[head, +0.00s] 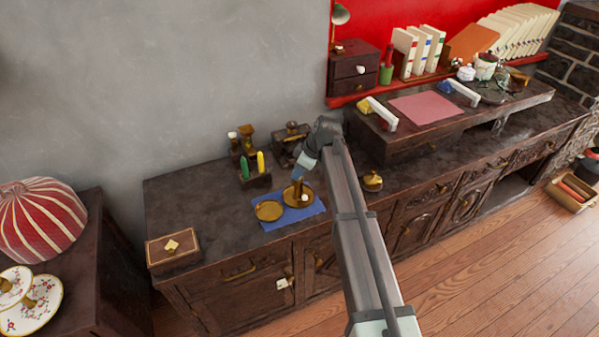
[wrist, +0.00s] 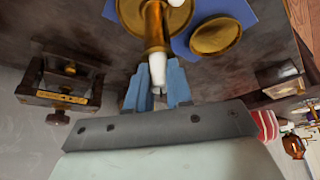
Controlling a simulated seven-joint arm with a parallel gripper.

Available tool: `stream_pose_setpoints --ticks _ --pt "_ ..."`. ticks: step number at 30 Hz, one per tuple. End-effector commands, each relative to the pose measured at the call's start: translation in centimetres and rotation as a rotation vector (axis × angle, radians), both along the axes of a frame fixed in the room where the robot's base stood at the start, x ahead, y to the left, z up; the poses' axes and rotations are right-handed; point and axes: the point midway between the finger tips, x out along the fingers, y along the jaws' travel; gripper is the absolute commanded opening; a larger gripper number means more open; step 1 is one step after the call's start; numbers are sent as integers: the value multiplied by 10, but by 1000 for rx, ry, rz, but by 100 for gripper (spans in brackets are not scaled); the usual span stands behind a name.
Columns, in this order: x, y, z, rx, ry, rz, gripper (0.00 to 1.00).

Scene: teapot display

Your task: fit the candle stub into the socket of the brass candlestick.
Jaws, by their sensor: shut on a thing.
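My gripper (wrist: 158,82) points down over the brass candlestick (wrist: 153,32), its blue fingers shut on the white candle stub (wrist: 157,69). In the wrist view the stub's far end meets the candlestick's flared top, roughly in line with the stem. I cannot tell whether it sits inside the socket or only at its mouth. In the head view the candlestick (head: 298,187) stands upright from its round brass dish on a blue cloth (head: 283,222). My gripper (head: 299,172) is just above it and hides the stub there. A small white thing (head: 304,198) shows at the dish.
A flat round brass dish (head: 268,211) lies beside the candlestick on the cloth. Behind stands a dark holder with green and yellow candles (head: 261,162). A lidded box (head: 172,250) is at the left, a small brass pot (head: 372,181) to the right. The cabinet top between is clear.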

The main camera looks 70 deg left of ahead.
Motion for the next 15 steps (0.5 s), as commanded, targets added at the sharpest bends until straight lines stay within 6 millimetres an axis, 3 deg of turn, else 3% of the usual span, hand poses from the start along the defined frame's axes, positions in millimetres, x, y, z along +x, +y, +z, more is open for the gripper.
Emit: stream_pose_setpoints --ticks 1,9,10,15 --pt "-5 -5 -37 -50 -10 10 0" --pt "-5 -5 -41 -50 -10 12 0" --pt "-5 -5 -41 -50 -10 12 22" --pt "-5 -5 -41 -50 -10 15 39"
